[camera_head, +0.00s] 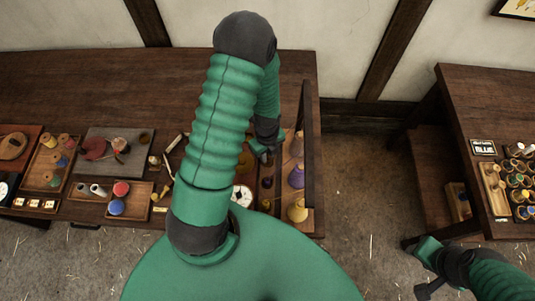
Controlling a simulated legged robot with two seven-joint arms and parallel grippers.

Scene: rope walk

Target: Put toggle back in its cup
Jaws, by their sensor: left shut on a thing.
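My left gripper (264,156) is at the right end of the left workbench, beside the wooden rack of cones. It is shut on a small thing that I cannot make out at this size. My own green arm hides much of the bench around it. I cannot pick out the toggle or its cup for sure. My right gripper (418,267) is low at the right, over the floor in front of the right bench. Its fingers are apart and nothing shows between them.
The left workbench (60,85) has a bare back half. Trays of spools, a grey board (92,138) and a small tray (132,203) with red and blue balls line its front. A rack (307,140) of cones edges its right end. The right bench (490,95) holds small pots.

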